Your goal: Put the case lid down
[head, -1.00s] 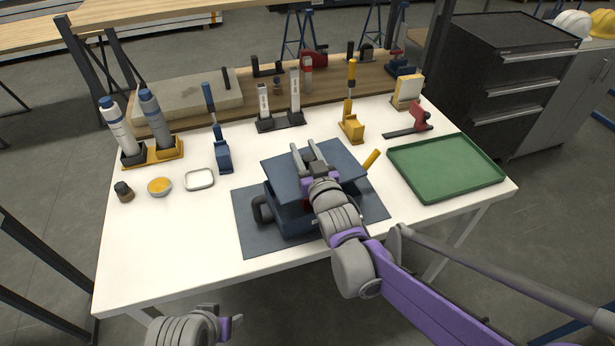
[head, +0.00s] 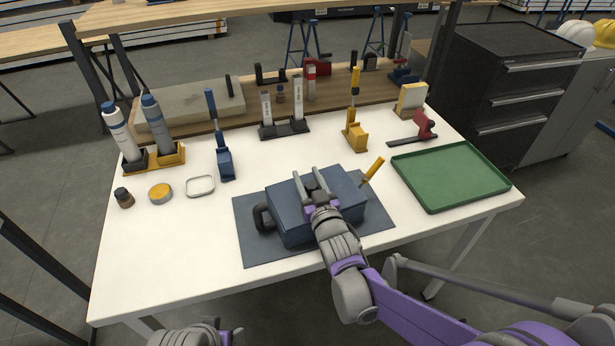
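A dark blue case (head: 285,222) with a black handle (head: 263,217) on its left side sits on a blue-grey mat (head: 250,248). Its lid (head: 345,192) lies down over the body, flat or nearly so; my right arm hides part of the front edge, so I cannot tell whether it is fully seated. My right gripper (head: 310,180) is over the lid, its two fingers spread apart and reaching across the top, with nothing visible between them. My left gripper (head: 230,336) is at the bottom edge, partly cut off and away from the case.
A green tray (head: 450,176) lies to the right. Bottles (head: 118,130), a blue tool in a stand (head: 224,160), a yellow tool in a stand (head: 356,135) and small dishes stand around. The front left table is clear.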

